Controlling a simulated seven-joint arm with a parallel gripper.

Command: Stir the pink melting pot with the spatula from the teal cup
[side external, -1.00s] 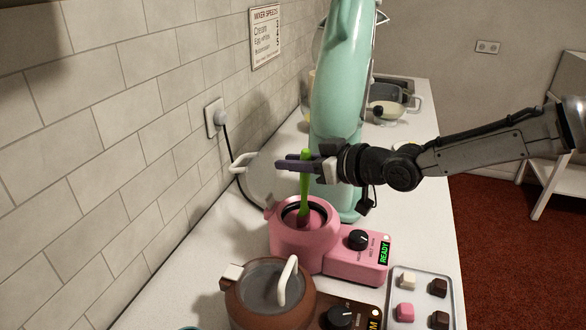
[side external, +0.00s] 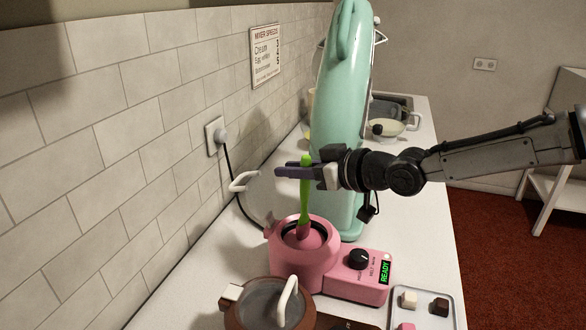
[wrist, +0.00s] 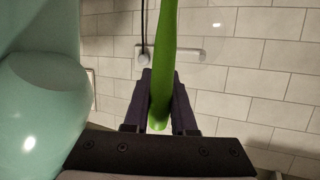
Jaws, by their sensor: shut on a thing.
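The pink melting pot (side external: 288,258) stands on the counter with its lid off, and pink melt shows inside it. Its display reads READY. My gripper (side external: 292,172) is above the pot, shut on the green handle of the spatula (side external: 306,200). The spatula is nearly upright, its brownish-pink lower end down in the pot's opening; its tip is hidden there. In the wrist view the green handle (wrist: 164,70) runs between the two dark fingers (wrist: 165,103). The teal cup cannot be made out in the current views.
A brown melting pot (side external: 240,313) with a clear lid stands in front. A tray (side external: 452,318) with chocolate pieces is at front right. The tall teal mixer (side external: 342,100) stands close behind my gripper. A clear lid with a white handle (side external: 243,181) is near the wall.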

